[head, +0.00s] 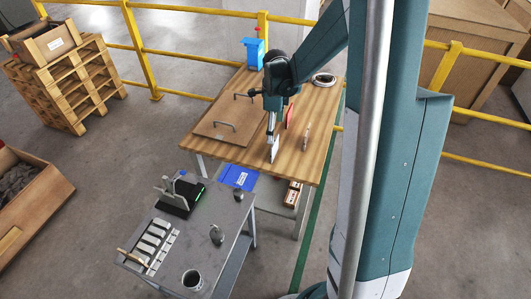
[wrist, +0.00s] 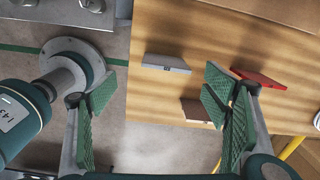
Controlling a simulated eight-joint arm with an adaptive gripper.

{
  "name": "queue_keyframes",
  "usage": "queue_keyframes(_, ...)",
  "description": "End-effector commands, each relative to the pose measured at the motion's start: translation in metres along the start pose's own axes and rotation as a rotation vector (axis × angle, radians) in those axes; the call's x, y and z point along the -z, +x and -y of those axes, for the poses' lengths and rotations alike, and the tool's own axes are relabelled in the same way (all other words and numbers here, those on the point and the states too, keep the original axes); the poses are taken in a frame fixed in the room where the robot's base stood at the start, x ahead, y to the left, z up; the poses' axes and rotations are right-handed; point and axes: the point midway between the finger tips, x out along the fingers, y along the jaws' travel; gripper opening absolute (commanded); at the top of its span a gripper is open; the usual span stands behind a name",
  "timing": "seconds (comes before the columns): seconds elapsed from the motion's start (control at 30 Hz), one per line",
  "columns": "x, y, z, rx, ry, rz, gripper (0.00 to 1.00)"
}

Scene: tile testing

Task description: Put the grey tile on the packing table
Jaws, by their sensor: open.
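The grey tile (wrist: 166,65) stands on edge on the wooden table (wrist: 188,30), close to its edge; it also shows as a pale slab in the head view (head: 274,151). I cannot tell from the frames whether this table is the packing table. My gripper (wrist: 160,103) is open and empty. In the wrist view the grey tile shows in the gap between the fingers, beyond the tips. In the head view my gripper (head: 271,134) points down just above the tile. A red tile (wrist: 258,79) and a brown tile (wrist: 198,112) stand nearby on the same table.
A grey table (head: 215,200) in front carries a dark device, several small slabs and metal vessels. Yellow rails run behind.

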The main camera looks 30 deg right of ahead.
Motion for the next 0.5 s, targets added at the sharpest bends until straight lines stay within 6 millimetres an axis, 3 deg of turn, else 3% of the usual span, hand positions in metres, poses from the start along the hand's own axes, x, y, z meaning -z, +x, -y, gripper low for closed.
queue_keyframes(0.5,-0.01,-0.084,-0.062,0.119,-0.46,0.028,0.75)
